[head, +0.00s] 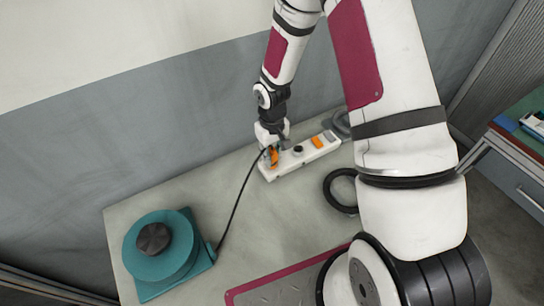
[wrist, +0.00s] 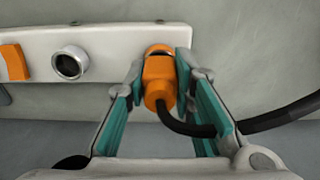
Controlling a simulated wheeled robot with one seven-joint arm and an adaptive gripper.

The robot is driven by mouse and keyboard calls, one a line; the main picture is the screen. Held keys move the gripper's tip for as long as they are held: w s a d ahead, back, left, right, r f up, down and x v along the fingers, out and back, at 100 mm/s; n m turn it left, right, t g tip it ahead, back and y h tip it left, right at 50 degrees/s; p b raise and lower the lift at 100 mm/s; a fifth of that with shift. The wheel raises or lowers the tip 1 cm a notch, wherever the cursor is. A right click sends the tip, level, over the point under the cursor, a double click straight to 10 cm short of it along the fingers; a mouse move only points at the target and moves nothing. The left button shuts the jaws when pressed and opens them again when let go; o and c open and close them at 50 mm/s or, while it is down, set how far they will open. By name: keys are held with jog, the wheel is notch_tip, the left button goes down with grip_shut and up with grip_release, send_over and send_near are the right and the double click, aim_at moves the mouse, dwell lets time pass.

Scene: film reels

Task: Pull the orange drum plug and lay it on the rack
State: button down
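The orange drum plug (wrist: 158,82) stands at the end of the white power strip (wrist: 100,45), its head against a socket; I cannot tell how deep it sits. It also shows in the head view (head: 274,157), partly hidden by my gripper. My gripper (wrist: 160,65) has its teal-padded fingers on both sides of the plug, pressed close to it. A black cable (head: 237,203) runs from the plug to the teal drum (head: 140,262) at the lower left. I cannot pick out the rack for sure.
The strip also holds an orange plug or switch (head: 317,142) and a round dark socket (head: 298,150). A crimson-edged metal plate (head: 285,292) is at the front, partly behind my arm. A black ring (head: 328,192) lies right. The middle of the table (head: 265,215) is clear.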

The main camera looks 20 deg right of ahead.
aim_at(272, 152)
jog(key=shift+r+p, duration=1.2)
jog(key=shift+r, duration=1.85)
jog(key=shift+r, duration=0.1)
jog(key=shift+r+p, duration=0.35)
jog(key=shift+r, duration=0.5)
